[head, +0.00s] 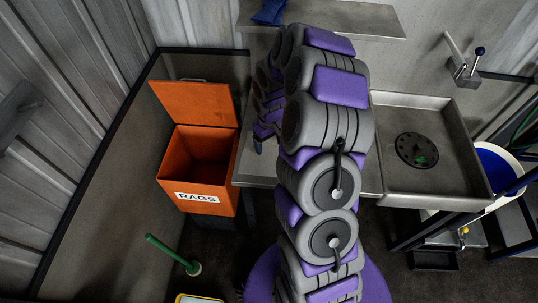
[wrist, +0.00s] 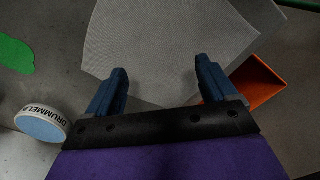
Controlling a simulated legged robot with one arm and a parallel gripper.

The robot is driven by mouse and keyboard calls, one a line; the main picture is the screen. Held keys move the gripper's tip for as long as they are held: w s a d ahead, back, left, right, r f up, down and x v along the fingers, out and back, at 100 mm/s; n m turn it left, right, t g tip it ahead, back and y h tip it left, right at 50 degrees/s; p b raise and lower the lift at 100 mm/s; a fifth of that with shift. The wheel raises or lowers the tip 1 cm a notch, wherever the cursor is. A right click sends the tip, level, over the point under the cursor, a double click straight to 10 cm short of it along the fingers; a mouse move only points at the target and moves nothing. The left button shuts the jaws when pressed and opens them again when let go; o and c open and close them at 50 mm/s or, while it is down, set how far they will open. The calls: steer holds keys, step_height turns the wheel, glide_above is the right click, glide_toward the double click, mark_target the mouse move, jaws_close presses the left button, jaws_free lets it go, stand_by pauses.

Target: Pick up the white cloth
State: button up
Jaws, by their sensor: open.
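The white cloth (wrist: 170,40), looking pale grey in this light, lies flat on a grey surface in the wrist view. It fills the upper middle of that view, with overlapping edges. My gripper (wrist: 161,70) is open, its two blue fingers apart over the cloth's near part. I cannot tell whether the fingertips touch the cloth. In the head view my arm hides the cloth and most of the gripper; a blue fingertip (head: 258,146) shows at the counter's left side.
An open orange bin (head: 197,165) labelled RAGS stands left of the counter (head: 258,170). A sink (head: 425,145) is on the right. In the wrist view, a round tin (wrist: 42,123), a green piece (wrist: 15,53) and an orange object (wrist: 257,82) lie around the cloth.

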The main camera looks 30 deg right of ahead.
steer(key=shift+f, duration=1.95)
steer(key=c, duration=1.4)
steer(key=shift+c, duration=0.9)
step_height(320, 180, up, 12)
steer(key=p, duration=0.4)
jaws_close()
step_height(320, 180, up, 9)
steer(key=p, duration=0.4)
glide_above(269, 153)
steer(key=shift+w+f, duration=0.1)
